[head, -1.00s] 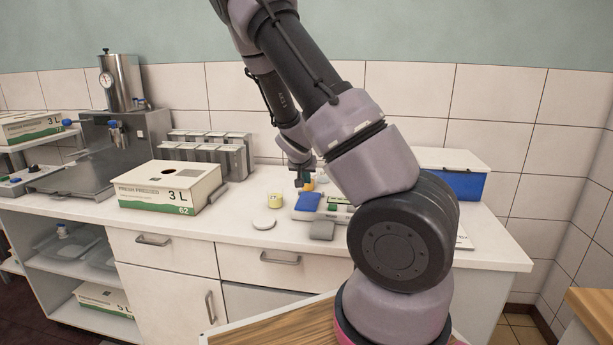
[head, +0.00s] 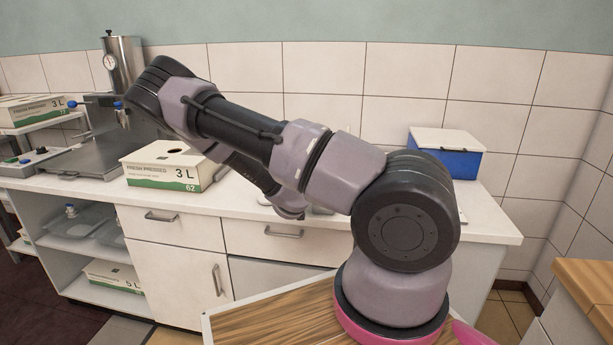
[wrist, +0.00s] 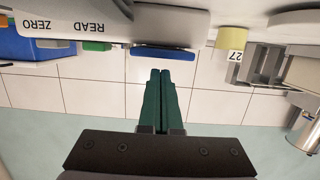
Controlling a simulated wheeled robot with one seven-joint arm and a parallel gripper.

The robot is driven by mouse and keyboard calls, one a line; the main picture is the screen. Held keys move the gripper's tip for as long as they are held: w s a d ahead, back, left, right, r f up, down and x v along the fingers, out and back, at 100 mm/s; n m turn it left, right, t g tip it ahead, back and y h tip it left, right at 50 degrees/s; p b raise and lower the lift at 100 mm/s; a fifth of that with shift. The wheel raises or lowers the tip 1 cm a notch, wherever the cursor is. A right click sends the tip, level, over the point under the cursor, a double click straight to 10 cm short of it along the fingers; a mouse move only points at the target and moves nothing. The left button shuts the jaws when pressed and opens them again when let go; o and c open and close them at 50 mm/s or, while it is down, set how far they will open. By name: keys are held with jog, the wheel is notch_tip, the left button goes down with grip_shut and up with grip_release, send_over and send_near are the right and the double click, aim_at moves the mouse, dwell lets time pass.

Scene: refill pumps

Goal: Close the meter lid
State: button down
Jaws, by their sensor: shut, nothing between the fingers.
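In the wrist view, which is upside down, a pale grey meter body (wrist: 90,27) marked READ and ZERO spans the top. A blue flap-like part (wrist: 163,53) shows edge-on at its middle; I cannot tell for sure that it is the lid or how far it stands open. My gripper (wrist: 160,72) has dark green fingers shut together and empty. Their tips appear close to the blue part; contact cannot be told. In the head view, my arm hides the gripper and most or all of the meter.
A yellow cup marked 27 (wrist: 232,39) stands beside the meter, with a grey rack (wrist: 265,65) beyond. In the head view, a 3 L carton (head: 172,167) is on the counter left of my arm. A blue box with a white lid (head: 445,160) stands at right.

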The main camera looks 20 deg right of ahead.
jog(key=shift+s+a+f+t+h, duration=0.1)
jog(key=shift+f+t+h, duration=0.2)
jog(key=shift+f, duration=0.3)
jog(key=shift+s+a+f+t+h, duration=0.1)
jog(key=shift+f+t+h, duration=0.1)
jog(key=shift+f+t, duration=0.3)
jog(key=shift+f, duration=0.2)
